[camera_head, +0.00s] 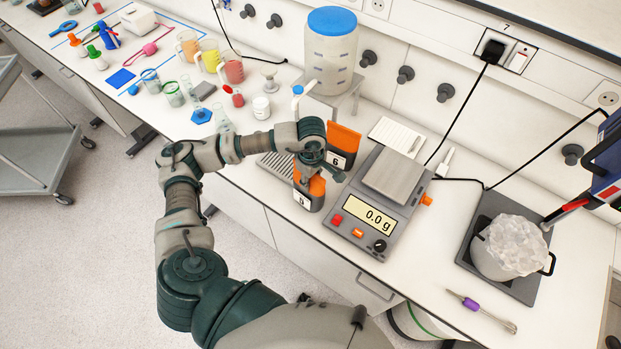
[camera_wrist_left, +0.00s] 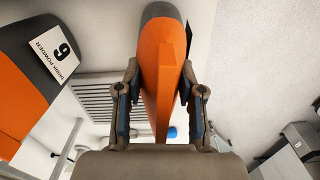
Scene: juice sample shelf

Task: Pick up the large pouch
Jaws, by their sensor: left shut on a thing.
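An orange and dark grey pouch labelled 5 (camera_head: 310,188) stands near the front of the bench, left of the scale. My left gripper (camera_head: 309,170) is above it and shut on its upper part. In the left wrist view the same pouch (camera_wrist_left: 153,85) runs between the two fingers of the gripper (camera_wrist_left: 161,82), with one finger on each side. A second orange and dark pouch labelled 6 (camera_head: 344,137) stands just behind; it also shows in the left wrist view (camera_wrist_left: 15,105), apart from the fingers. My right gripper is not in view.
A scale (camera_head: 370,218) reading 0.0 g sits close on the right. A slotted grey tray (camera_head: 275,166) lies behind my gripper. A dispenser with a blue lid (camera_head: 331,55) stands at the back. A pot (camera_head: 506,252) is on a hotplate at the right.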

